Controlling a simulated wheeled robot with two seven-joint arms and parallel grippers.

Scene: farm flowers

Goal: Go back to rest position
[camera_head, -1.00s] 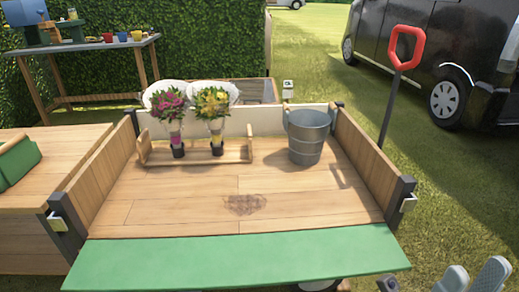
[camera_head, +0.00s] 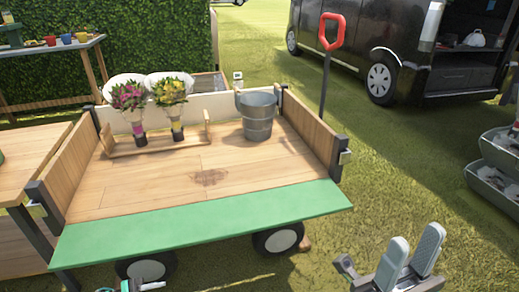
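My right gripper (camera_head: 414,246) is at the bottom right, over the grass. Its two grey fingers point up and stand apart with nothing between them. A small piece at the bottom edge (camera_head: 140,287), in front of the cart, may be part of my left gripper; its fingers cannot be made out. The wooden cart (camera_head: 150,184) has a green front strip (camera_head: 200,222). Two flower bouquets, one pink (camera_head: 129,97) and one yellow (camera_head: 172,93), stand upright in a wooden rack (camera_head: 155,149) on it. A grey metal bucket (camera_head: 257,117) stands to their right.
A wooden table (camera_head: 30,160) adjoins the cart at left. A red-handled tool (camera_head: 332,32) stands behind the cart's right side. A black van (camera_head: 365,35) with an open rear is at back right, and stacked grey tubs (camera_head: 492,185) are at the right edge. Open grass lies between.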

